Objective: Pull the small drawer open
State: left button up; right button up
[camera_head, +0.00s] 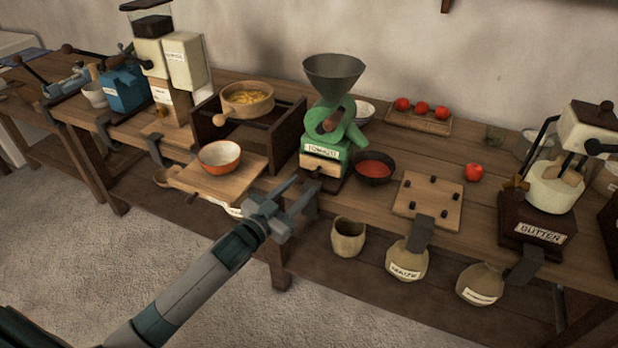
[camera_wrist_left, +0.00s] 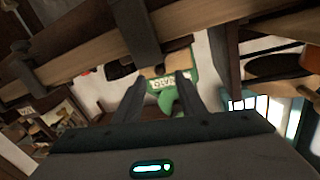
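A green grinder (camera_head: 330,120) with a dark funnel on top stands on the wooden bench, a white label on its front. Under the label is a small wooden drawer (camera_head: 318,168) with a knob; it looks mostly shut. My left gripper (camera_head: 306,188) is open and empty, in front of and just below the drawer, fingers pointing toward the bench. In the left wrist view, the grinder's label (camera_wrist_left: 168,83) and a pale wooden part, likely the drawer front (camera_wrist_left: 179,58), show beyond the two spread fingers (camera_wrist_left: 158,82). I cannot tell any contact. My right gripper is not in view.
A red-and-white bowl (camera_head: 220,156) sits on a board left of the grinder. A dark bowl of red sauce (camera_head: 374,167) stands close to its right. A pegged board (camera_head: 427,198) lies farther right.

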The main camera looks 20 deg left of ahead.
aim_at(309, 186)
pick_arm(q)
jog(key=shift+x, duration=2.35)
grip_shut()
